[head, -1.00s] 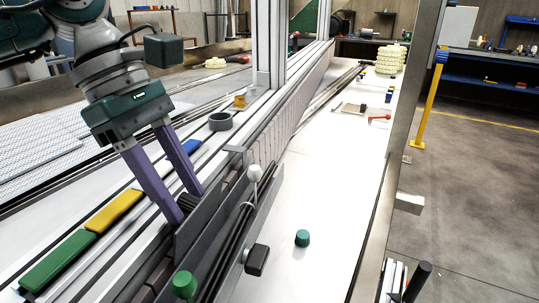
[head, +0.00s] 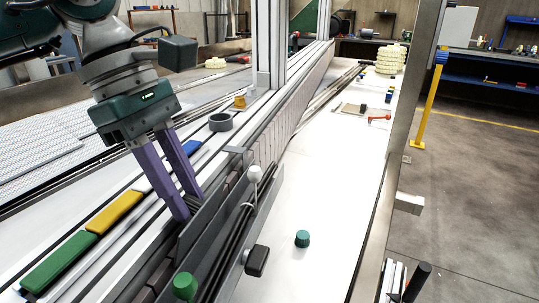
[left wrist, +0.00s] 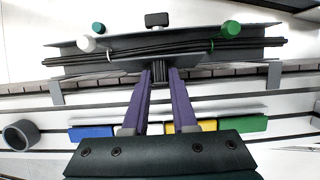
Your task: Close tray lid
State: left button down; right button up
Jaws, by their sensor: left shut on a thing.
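A long dark grey tray (head: 215,258) is mounted along the conveyor frame, with black cables lying lengthwise in it. It also shows across the top of the left wrist view (left wrist: 120,65). An angled dark plate, apparently its lid, stands along its conveyor side (head: 206,205). My left gripper (head: 190,208), with two purple fingers, points down at this side. In the left wrist view the fingers (left wrist: 159,73) are shut on a small black ribbed handle (left wrist: 159,66) at the middle of the tray's edge. The head view hides most of this handle behind the fingers.
Green (head: 185,286) and white (head: 255,174) knobs and a black block (head: 257,261) stick out from the tray. Yellow (head: 115,212) and green (head: 60,262) bars lie on the rails, with a grey ring (head: 220,122) farther back. The white surface at right is mostly clear around a green cap (head: 302,238).

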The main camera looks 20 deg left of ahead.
aim_at(244, 247)
pick_arm(q)
jog(key=shift+w+d+r+y, duration=0.1)
jog(key=shift+d+r+y, duration=0.15)
jog(key=shift+d+y, duration=0.3)
jog(key=shift+w+d+y, duration=0.1)
jog(key=shift+d+y, duration=0.4)
jog(key=shift+y, duration=0.35)
jog(key=d+y+b, duration=0.1)
jog(key=y, duration=0.1)
jog(key=d+f+y, duration=0.1)
jog(key=y, duration=0.2)
jog(key=d+f+g+y+b, duration=0.1)
jog(key=y, duration=0.1)
jog(key=shift+w+d+b, duration=0.25)
jog(key=shift+d+b, duration=0.1)
jog(key=shift+d, duration=0.05)
jog(key=shift+d+f+g+y+b, duration=0.1)
jog(key=shift+d+f+y+b, duration=0.3)
jog(key=shift+y, duration=0.35)
jog(key=shift+d+f+g+y+b, duration=0.1)
jog(key=shift+f+y+b, duration=0.15)
jog(key=shift+y+b, duration=0.35)
jog(key=shift+d+f+g+y+b, duration=0.1)
jog(key=shift+d+f+y+b, duration=0.2)
jog(key=shift+y, duration=0.55)
jog(key=shift+a, duration=0.1)
jog(key=c, duration=0.7)
grip_release()
jog(key=shift+r, duration=0.15)
